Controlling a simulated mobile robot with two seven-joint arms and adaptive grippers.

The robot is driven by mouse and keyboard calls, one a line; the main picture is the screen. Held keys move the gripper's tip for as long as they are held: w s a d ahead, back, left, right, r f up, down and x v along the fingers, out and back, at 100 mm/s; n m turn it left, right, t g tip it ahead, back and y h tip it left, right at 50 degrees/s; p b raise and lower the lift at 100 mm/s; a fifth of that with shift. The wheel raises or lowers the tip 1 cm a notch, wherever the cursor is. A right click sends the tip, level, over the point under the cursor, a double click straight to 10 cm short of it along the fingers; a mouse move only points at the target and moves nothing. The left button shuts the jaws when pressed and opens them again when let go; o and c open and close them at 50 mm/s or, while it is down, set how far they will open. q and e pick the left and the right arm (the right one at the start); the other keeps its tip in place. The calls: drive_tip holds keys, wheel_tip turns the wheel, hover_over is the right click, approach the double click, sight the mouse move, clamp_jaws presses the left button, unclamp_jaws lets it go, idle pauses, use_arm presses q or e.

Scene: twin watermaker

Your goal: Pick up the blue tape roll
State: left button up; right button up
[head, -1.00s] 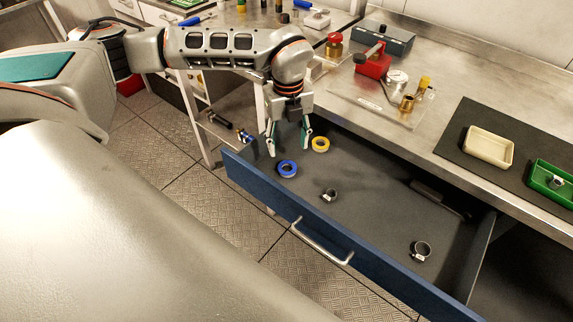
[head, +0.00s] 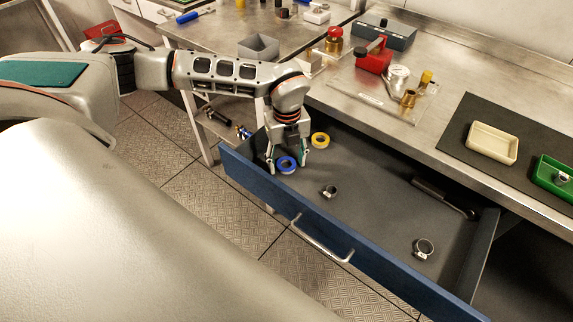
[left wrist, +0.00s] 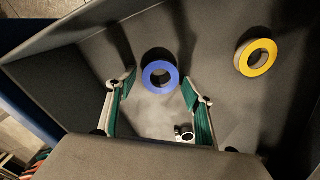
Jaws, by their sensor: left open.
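The blue tape roll (head: 286,165) lies flat in the open blue drawer, near its left end. My left gripper (head: 287,170) is open and points down over it, with one finger to each side in the head view. In the left wrist view the blue tape roll (left wrist: 160,75) shows beyond the tips of the open left gripper (left wrist: 160,85), roughly centred between them. I cannot tell how far the fingertips are above the drawer floor. My right gripper is not in view.
A yellow tape roll (head: 320,140) lies beside the left gripper. Two metal clamps (head: 330,191) (head: 424,249) and a dark tool (head: 445,199) lie farther right. The drawer's blue front (head: 300,225) stands close on the near side.

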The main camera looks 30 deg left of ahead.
use_arm(q)
drive_tip(key=c, duration=1)
drive_tip(key=shift+r, duration=0.1)
